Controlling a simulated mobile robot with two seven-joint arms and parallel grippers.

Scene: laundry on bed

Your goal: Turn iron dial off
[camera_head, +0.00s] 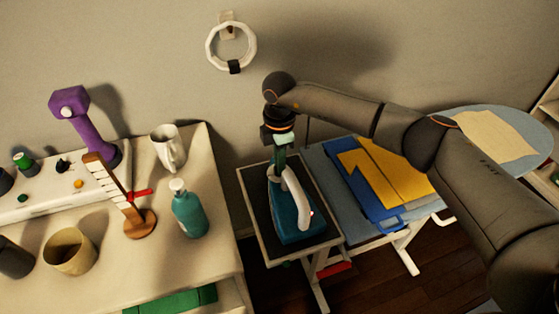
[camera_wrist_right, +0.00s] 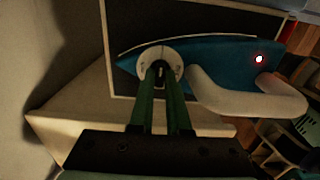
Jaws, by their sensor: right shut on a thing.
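The iron has a teal body (camera_head: 290,229) and a white handle (camera_head: 296,195), and sits on a dark pad on the small stand beside the ironing board. My right gripper (camera_head: 279,166) reaches down onto the iron from above. In the right wrist view its two green fingers (camera_wrist_right: 161,82) are closed on the round white dial (camera_wrist_right: 158,56) on the iron's teal body (camera_wrist_right: 215,58). A small light (camera_wrist_right: 259,58) glows on the body near the handle's end. The fingers partly cover the dial, so its setting cannot be read. My left gripper is not in view.
The stand (camera_head: 248,198) adjoins the ironing board (camera_head: 541,140), which carries a blue and yellow folded item (camera_head: 375,170). At left, a table holds a teal bottle (camera_head: 188,212), a white mug (camera_head: 168,146) and a wooden upright piece (camera_head: 139,223). A white ring (camera_head: 231,47) hangs on the wall.

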